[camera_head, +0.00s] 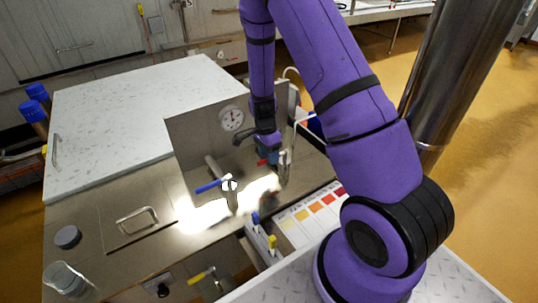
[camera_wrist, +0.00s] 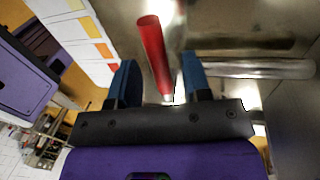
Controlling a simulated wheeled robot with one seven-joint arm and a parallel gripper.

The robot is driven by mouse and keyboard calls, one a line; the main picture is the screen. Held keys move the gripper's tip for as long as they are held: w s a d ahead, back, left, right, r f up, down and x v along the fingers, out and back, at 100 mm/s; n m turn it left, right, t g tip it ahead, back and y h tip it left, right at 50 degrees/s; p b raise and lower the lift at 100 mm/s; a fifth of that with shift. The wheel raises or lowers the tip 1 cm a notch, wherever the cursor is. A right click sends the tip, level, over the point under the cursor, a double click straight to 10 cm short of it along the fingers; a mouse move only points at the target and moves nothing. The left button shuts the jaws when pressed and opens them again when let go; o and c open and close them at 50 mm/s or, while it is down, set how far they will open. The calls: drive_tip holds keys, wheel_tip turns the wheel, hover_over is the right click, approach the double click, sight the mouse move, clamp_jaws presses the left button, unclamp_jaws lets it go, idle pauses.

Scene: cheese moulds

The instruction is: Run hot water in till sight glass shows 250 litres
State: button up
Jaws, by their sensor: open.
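My gripper (camera_head: 268,154) is at the steel panel (camera_head: 195,135), right of the round dial gauge (camera_head: 231,118). In the wrist view its two blue fingers (camera_wrist: 158,72) are open. A red lever handle (camera_wrist: 153,48) lies between them in the picture, with a gap on each side; its depth relative to the fingertips is unclear. In the head view only a bit of the red handle (camera_head: 262,162) shows beside the fingers. A blue lever handle (camera_head: 212,185) sits lower left on a valve. I cannot make out a sight glass or its level.
A steel pipe (camera_wrist: 260,68) runs right of the red handle in the wrist view. A white speckled lid (camera_head: 125,115) covers the back left. A colour chart (camera_head: 305,218) and a yellow-handled valve (camera_head: 272,241) are at the front. A glass beaker (camera_head: 65,279) stands front left.

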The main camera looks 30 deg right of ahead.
clamp_jaws()
drive_tip(key=shift+s, duration=0.1)
idle(0.3)
drive_tip(key=shift+s+n, duration=0.25)
drive_tip(key=shift+n, duration=0.45)
drive_tip(key=shift+s+d+n+t+h, duration=0.1)
drive_tip(key=shift+s+d+n+h, duration=0.15)
drive_tip(key=shift+s+n, duration=0.7)
drive_tip(key=shift+s+d+n+t+h, duration=0.1)
drive_tip(key=shift+s+d+n+h, duration=0.2)
drive_tip(key=shift+n, duration=1.2)
drive_tip(key=shift+s+d+n+t+h, duration=0.1)
drive_tip(key=shift+s+d+n+h, duration=0.15)
drive_tip(key=shift+s+n, duration=0.75)
drive_tip(key=shift+w+n, duration=0.25)
drive_tip(key=shift+n, duration=0.1)
